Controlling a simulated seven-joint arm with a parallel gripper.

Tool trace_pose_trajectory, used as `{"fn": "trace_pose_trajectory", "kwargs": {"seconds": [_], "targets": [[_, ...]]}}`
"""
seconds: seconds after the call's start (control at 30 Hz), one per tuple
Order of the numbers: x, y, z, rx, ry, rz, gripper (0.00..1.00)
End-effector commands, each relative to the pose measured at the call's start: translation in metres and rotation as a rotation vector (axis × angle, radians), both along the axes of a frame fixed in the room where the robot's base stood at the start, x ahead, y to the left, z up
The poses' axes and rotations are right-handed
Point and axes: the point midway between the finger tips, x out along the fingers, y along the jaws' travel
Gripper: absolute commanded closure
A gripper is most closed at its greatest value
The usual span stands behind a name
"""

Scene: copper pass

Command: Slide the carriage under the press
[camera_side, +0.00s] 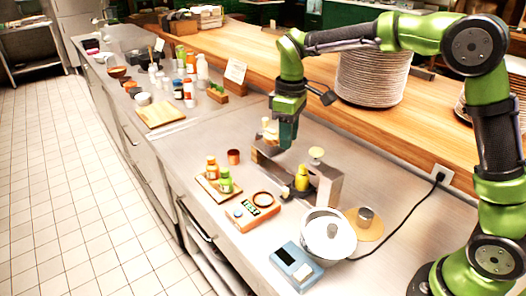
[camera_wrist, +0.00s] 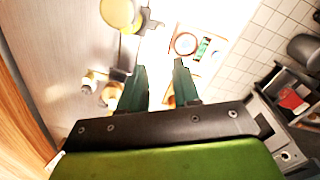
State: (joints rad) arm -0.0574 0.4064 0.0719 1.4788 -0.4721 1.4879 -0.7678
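The press (camera_side: 328,186) is a grey upright block on the counter with a pale round knob (camera_side: 316,153) on top. A low grey metal track (camera_side: 268,165) runs from it toward the back left; I cannot clearly tell the carriage apart from this track. A yellow bottle (camera_side: 302,180) stands at the press's left side. My gripper (camera_side: 284,143) points down over the far end of the track, partly hiding a pale bottle (camera_side: 269,128). In the wrist view my gripper's two dark fingers (camera_wrist: 160,92) are apart with only bright counter between them.
An orange scale (camera_side: 254,211) with a dark ring, a wooden board with small bottles (camera_side: 212,190), a copper cup (camera_side: 233,157), a steel bowl (camera_side: 329,236) and a blue device (camera_side: 297,266) stand nearby. Plate stacks (camera_side: 373,78) stand on the wooden ledge behind.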

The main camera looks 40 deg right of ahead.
Motion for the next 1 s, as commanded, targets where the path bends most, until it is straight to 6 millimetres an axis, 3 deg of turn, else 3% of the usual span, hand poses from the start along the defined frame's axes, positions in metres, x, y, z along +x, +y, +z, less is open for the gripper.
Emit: {"fn": "trace_pose_trajectory", "kwargs": {"seconds": [0.07, 0.17, 0.27, 0.4, 0.5, 0.7, 0.87, 1.0], "targets": [[0.0, 0.0, 0.0, 0.0, 0.0, 0.0, 0.68], [0.0, 0.004, -0.002, 0.0, 0.004, 0.009, 0.56], [0.006, 0.025, -0.017, -0.019, 0.029, 0.063, 0.54], [0.025, 0.054, -0.031, -0.15, 0.115, 0.285, 0.54], [0.033, 0.066, -0.03, -0.243, 0.188, 0.45, 0.54], [0.033, 0.061, -0.011, -0.293, 0.269, 0.589, 0.54], [0.029, 0.057, -0.021, -0.284, 0.289, 0.617, 0.54], [0.024, 0.049, -0.042, -0.283, 0.289, 0.616, 0.54]]}}
